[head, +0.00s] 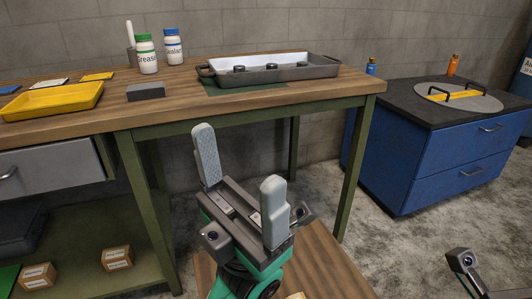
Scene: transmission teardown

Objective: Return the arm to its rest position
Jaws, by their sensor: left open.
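My left gripper (238,156) is in the lower middle of the head view. Its two grey fingers point up and stand wide apart, with nothing between them. It is in front of the workbench, apart from it and empty. A small dark part of my own body shows at the lower right edge. The fingers of my right gripper are not visible.
The wooden workbench (330,83) holds a grey tray (315,72) with several small parts, a yellow tray (50,101), a grey block (146,91) and two bottles. A blue cabinet (455,160) stands at right. Another wooden surface (325,270) lies below my left gripper.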

